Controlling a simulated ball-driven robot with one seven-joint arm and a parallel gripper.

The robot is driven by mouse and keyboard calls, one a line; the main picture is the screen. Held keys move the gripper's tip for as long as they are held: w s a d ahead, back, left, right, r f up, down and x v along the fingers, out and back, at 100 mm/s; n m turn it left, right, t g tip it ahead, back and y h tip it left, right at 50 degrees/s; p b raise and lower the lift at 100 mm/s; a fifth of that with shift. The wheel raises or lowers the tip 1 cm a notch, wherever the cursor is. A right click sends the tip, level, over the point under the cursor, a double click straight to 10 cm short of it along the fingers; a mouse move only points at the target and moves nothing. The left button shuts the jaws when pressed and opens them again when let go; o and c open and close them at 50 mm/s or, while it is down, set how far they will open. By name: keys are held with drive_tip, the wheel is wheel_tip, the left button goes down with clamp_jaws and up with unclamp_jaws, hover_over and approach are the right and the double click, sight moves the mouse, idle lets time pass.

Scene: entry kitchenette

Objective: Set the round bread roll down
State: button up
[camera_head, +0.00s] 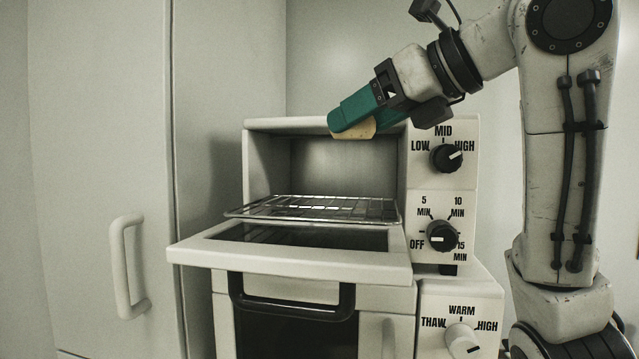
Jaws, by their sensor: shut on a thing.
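My gripper (350,119) comes in from the upper right, its green fingers pointing down and left. It is shut on the tan bread roll (361,131), which shows only in part below and behind the fingers. The roll is in the picture just below the top front edge of the toaster oven (258,124), well above the wire rack (320,209). I cannot tell whether the roll is inside the opening or in front of it. The oven door (300,264) is folded down open, and the rack is bare.
The oven's right panel carries an upper dial (446,158) and a timer dial (441,236). Below stands another appliance with a dark front and a black handle (292,310). A tall cabinet with a pale handle (128,267) is at the left.

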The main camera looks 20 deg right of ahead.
drive_tip(key=p, duration=0.2)
hover_over(323, 211)
drive_tip(key=f, duration=0.6)
drive_tip(key=shift+s+a+f, duration=0.1)
drive_tip(key=shift+s+f, duration=0.1)
drive_tip(key=shift+f, duration=0.15)
drive_tip(key=shift+w+f+p, duration=0.1)
drive_tip(key=shift+f+p, duration=0.5)
drive_tip(key=shift+f, duration=1.05)
drive_tip(key=shift+f, duration=0.15)
drive_tip(key=o, duration=1.1)
drive_tip(key=shift+o, duration=0.2)
